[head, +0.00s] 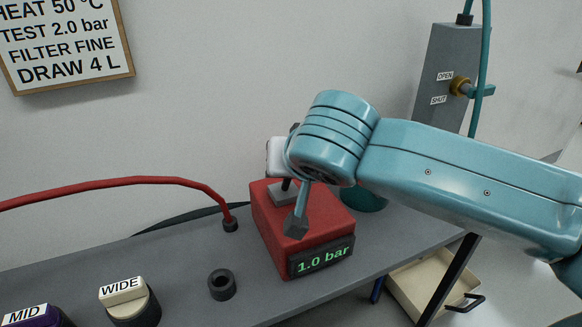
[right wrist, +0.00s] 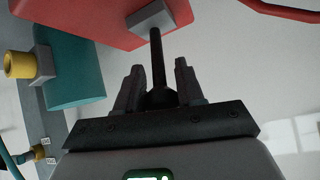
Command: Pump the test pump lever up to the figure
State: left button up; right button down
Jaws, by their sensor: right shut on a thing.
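The test pump is a red box (head: 267,225) on the grey bench. Its display (head: 322,258) reads 1.0 bar. A framed sign (head: 66,42) on the wall reads TEST 2.0 bar. The dark pump lever (right wrist: 156,60) rises from a grey block (right wrist: 149,17) on the red box in the right wrist view. My right gripper (right wrist: 158,80) is shut on the lever near its knobbed end, one finger on each side. In the head view my right arm and wrist hide most of the lever and the fingers. My left gripper is not in view.
A red hose (head: 130,181) runs into the bench left of the pump. A black socket (head: 222,284), a WIDE cap (head: 122,292) and a MID cap (head: 32,316) stand in front. A grey post (head: 448,68) with OPEN and SHUT labels and a cream tray (head: 425,282) are at right.

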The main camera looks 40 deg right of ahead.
jog(key=shift+d+r, duration=0.1)
jog(key=c, duration=0.8)
grip_release()
jog(key=p+v, duration=0.4)
jog(key=v, duration=1.2)
jog(key=shift+s, duration=0.2)
